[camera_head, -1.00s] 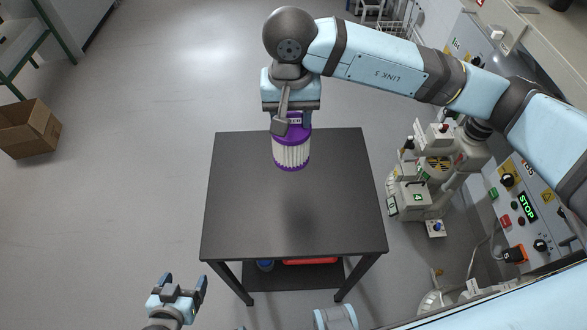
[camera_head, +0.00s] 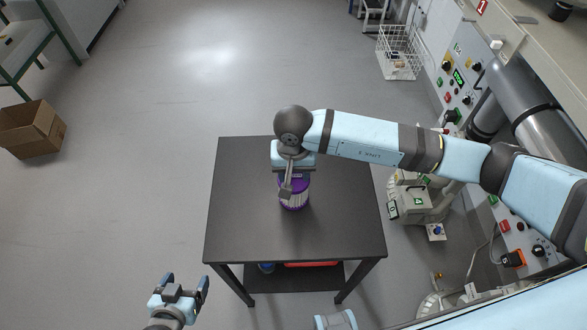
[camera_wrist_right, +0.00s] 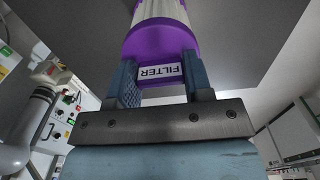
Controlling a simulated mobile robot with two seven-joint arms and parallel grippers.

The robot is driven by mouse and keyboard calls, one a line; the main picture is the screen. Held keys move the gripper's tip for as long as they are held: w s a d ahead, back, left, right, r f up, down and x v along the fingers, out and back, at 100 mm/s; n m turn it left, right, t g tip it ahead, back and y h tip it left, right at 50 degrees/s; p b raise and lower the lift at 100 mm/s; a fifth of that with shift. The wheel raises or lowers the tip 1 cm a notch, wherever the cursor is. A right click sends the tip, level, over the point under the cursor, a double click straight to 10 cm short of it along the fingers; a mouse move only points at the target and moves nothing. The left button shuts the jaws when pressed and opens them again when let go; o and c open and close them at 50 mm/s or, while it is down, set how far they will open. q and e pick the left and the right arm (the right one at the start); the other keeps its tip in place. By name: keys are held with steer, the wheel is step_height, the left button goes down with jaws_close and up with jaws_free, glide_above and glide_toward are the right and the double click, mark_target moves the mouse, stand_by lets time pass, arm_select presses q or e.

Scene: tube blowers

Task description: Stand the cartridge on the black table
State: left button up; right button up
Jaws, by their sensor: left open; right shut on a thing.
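The cartridge (camera_head: 296,202) is a white pleated cylinder with purple end caps. Its cap with an upside-down FILTER label shows in the right wrist view (camera_wrist_right: 157,45). My right gripper (camera_head: 293,177) is shut on the upper cap and holds the cartridge roughly upright over the middle of the black table (camera_head: 245,225). In the right wrist view its fingers (camera_wrist_right: 161,80) clasp the cap from both sides. I cannot tell whether the cartridge's lower end touches the tabletop. My left gripper (camera_head: 185,284) is open and empty, left of the table's front.
The tabletop around the cartridge is clear. A lower shelf (camera_head: 290,278) holds a red item and a blue item. Machinery with control panels (camera_head: 512,220) stands to the right of the table. A cardboard box (camera_head: 32,130) is on the floor at the far left.

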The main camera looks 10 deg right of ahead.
steer(key=shift+f+b, duration=0.15)
steer(key=shift+b, duration=0.2)
steer(key=o, duration=1.3)
steer(key=shift+r, duration=0.2)
steer(key=shift+r+p, duration=0.2)
steer(key=shift+p, duration=0.2)
step_height(320, 180, up, 12)
steer(key=shift+f+b, duration=0.15)
steer(key=shift+b, duration=0.9)
